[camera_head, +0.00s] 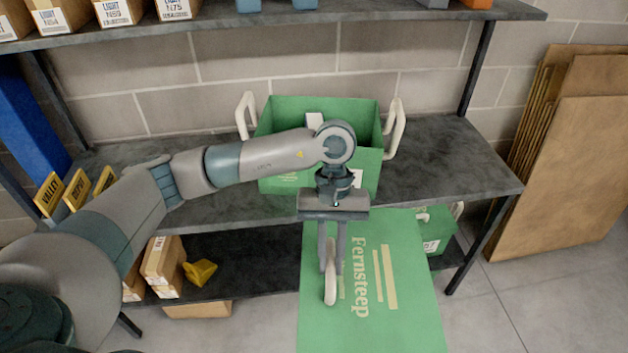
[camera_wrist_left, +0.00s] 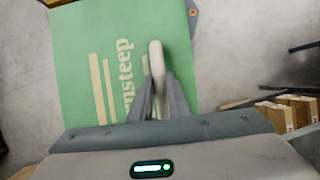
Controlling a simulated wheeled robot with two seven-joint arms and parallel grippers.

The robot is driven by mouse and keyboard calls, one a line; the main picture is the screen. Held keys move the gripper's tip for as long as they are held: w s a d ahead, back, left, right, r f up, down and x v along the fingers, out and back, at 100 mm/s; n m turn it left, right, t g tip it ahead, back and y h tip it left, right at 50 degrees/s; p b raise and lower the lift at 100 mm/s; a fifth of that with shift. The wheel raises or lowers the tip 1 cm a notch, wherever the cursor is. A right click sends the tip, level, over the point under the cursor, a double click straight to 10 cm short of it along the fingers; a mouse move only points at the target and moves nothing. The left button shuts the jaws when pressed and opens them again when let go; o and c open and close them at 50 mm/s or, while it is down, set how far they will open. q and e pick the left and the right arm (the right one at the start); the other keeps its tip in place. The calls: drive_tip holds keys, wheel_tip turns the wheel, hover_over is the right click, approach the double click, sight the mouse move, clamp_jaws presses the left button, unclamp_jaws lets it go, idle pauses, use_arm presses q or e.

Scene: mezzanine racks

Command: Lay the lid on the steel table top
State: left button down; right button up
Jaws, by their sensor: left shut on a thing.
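The lid (camera_head: 400,305) is a flat green panel printed "Fernsteep" with a pale handle (camera_head: 331,285). It hangs in front of the shelf's front edge, and its lower part runs out of the head view. My left gripper (camera_head: 331,268) is shut on the lid's handle. The left wrist view also shows the lid (camera_wrist_left: 80,60) and the handle between my fingers (camera_wrist_left: 158,95). A green box (camera_head: 325,110) with pale handles stands without a cover on the dark steel table top (camera_head: 450,165). My right gripper is not in view.
The table top is bare right of the box. An upper shelf (camera_head: 350,32) with cartons overhangs it. A lower shelf (camera_head: 240,265) holds cartons, a yellow scoop (camera_head: 200,271) and another green box (camera_head: 437,240). Cardboard sheets (camera_head: 580,150) lean at the right.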

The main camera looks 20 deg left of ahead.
use_arm(q)
drive_tip(key=s+a+f+m+y+b, duration=0.1)
drive_tip(key=s+a+f+m, duration=0.2)
drive_tip(key=a+f, duration=0.3)
drive_tip(key=shift+s+a+f+m+y, duration=0.4)
drive_tip(key=shift+f+m, duration=0.3)
drive_tip(key=shift+f, duration=1.2)
